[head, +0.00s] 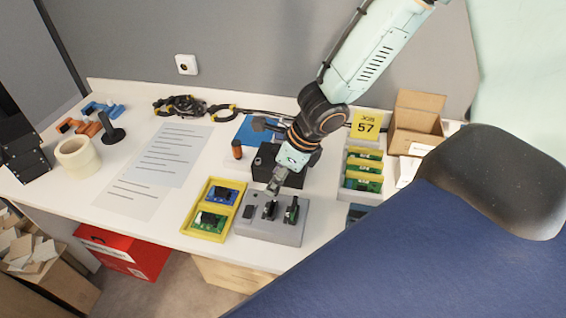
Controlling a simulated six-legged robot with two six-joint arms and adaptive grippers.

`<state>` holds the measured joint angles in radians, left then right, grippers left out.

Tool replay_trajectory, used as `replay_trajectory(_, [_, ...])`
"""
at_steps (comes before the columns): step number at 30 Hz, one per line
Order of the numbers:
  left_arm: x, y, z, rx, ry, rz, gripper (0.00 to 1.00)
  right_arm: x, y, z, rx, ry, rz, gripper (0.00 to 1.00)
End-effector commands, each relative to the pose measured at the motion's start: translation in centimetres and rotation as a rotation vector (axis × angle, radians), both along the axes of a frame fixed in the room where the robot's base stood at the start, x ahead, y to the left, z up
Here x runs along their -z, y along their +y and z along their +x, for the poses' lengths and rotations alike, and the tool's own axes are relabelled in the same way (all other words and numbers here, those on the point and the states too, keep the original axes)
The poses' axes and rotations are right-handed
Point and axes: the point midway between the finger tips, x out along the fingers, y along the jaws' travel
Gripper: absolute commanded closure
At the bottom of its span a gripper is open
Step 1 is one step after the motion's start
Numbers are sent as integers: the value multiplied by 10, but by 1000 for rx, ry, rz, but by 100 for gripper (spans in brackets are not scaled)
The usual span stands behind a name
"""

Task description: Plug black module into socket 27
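A grey socket block (268,232) sits near the table's front edge. Small dark upright modules stand on it: a black one at its left (249,211), a black one in the middle (270,211) and a black-and-green one at its right (291,213). My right gripper (274,187) points down just above the middle one. Its fingers are too small to show whether they are open or touch that piece. No socket number is legible. A yellow card (367,124) reads 57. My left gripper is not in view.
A yellow tray (222,182) with blue and green boards stands left of the block. A white rack (361,195) of green boards and an open carton (417,112) stand right. Papers (168,153) and tape (77,156) lie left. A large blue surface (430,250) blocks the lower right.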

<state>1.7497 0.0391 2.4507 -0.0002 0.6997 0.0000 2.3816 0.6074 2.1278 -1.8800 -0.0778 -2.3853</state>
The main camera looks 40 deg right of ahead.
Motion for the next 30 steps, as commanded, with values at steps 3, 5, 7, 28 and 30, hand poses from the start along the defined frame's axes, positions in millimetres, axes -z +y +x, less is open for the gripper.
replay_trajectory(3, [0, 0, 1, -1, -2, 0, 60, 0, 9, -4, -53, 0, -3, 73])
replay_trajectory(5, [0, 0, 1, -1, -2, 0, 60, -1, 11, -3, -60, -1, -2, 73])
replay_trajectory(7, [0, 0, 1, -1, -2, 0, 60, -1, 12, -2, -64, -2, -2, 73])
replay_trajectory(28, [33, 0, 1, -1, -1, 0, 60, 31, 14, -2, -74, -2, -1, 73])
replay_trajectory(30, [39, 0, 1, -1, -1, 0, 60, 37, 14, -3, -74, -2, -1, 73])
